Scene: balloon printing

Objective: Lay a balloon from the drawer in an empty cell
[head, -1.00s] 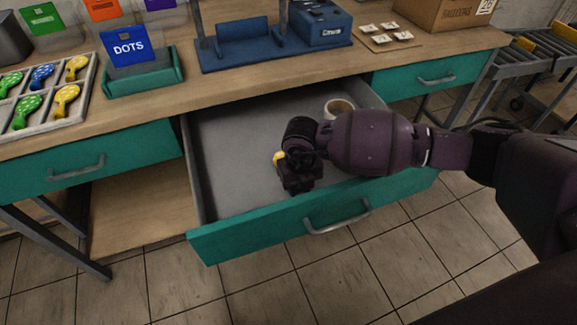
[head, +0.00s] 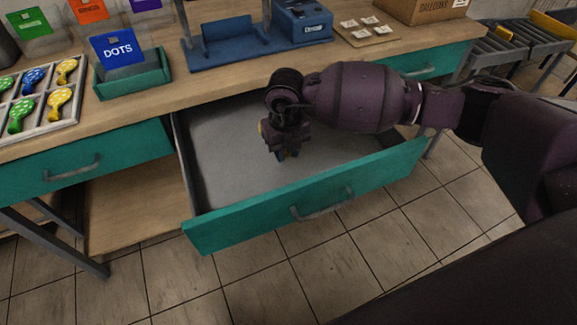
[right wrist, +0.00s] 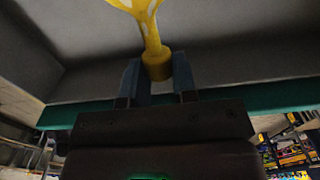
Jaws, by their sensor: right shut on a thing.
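My right gripper (head: 283,153) is over the open drawer (head: 225,150). In the right wrist view its two fingers (right wrist: 159,78) are shut on the neck end of a yellow balloon (right wrist: 148,35) with pale marks. In the head view the balloon is mostly hidden behind the gripper, with a little yellow showing. The tray of cells (head: 77,117) is at the left on the table, with green, blue and yellow balloons in the cells that show; its left part is cut off. My left gripper is not in view.
A blue DOTS card (head: 118,50) stands in a green holder (head: 135,82) right of the tray. A blue press (head: 230,45), a pad with small pale pieces (head: 366,32) and a balloon carton (head: 425,10) stand farther right. The drawer front (head: 310,195) juts out over the floor.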

